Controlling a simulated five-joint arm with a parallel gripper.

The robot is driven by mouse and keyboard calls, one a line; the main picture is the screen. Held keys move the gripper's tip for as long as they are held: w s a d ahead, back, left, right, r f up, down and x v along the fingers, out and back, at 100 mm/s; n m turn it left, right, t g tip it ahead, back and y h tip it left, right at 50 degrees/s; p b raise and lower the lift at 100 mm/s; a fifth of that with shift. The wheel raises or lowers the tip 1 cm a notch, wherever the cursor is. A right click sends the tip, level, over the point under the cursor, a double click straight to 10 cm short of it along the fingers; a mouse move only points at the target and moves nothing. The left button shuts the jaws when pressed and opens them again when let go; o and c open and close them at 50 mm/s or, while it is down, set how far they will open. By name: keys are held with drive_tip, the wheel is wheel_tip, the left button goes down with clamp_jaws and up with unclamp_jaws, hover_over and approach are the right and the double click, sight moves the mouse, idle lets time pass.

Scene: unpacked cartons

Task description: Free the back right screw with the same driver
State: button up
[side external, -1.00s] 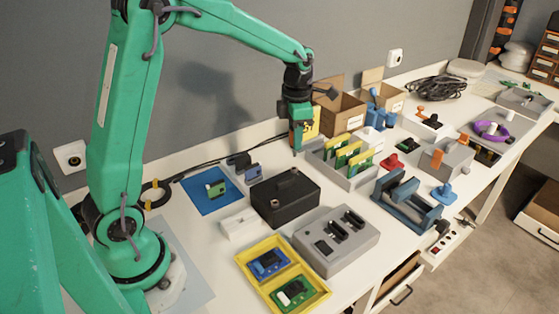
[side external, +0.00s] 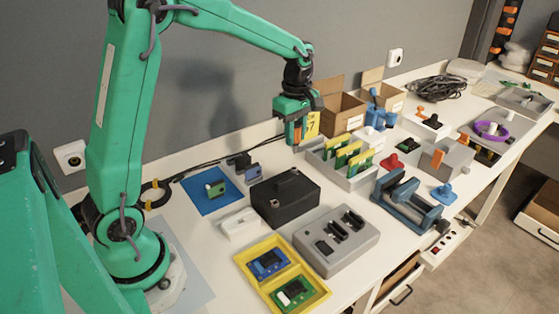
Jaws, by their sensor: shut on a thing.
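A black box (side external: 286,200) with a raised part on its lid stands in the middle of the table. Small light spots on its top, one near the front corner (side external: 275,204) and one near the back (side external: 297,171), look like screws; they are too small to tell how they sit. My gripper (side external: 295,132) is above and behind the box's right back corner, apart from it. It is shut on a driver with an orange handle (side external: 298,128), mostly hidden by the fingers. The driver's tip is too small to make out clearly.
A grey rack (side external: 362,178) with green and yellow boards stands right of the box. A grey block with black slots (side external: 335,258), a yellow tray (side external: 312,302) and a white holder (side external: 236,226) are in front. A blue mat (side external: 203,205) lies left; cartons (side external: 341,118) stand behind.

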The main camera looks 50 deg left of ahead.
sight(295, 149)
drive_tip(key=m, duration=0.4)
drive_tip(key=shift+r, duration=0.2)
drive_tip(key=shift+f, duration=0.2)
drive_tip(key=shift+f, duration=1.55)
drive_tip(key=shift+f, duration=1.25)
drive_tip(key=n, duration=0.6)
drive_tip(key=shift+n, duration=0.3)
drive_tip(key=shift+m, duration=0.9)
drive_tip(key=shift+r, duration=0.15)
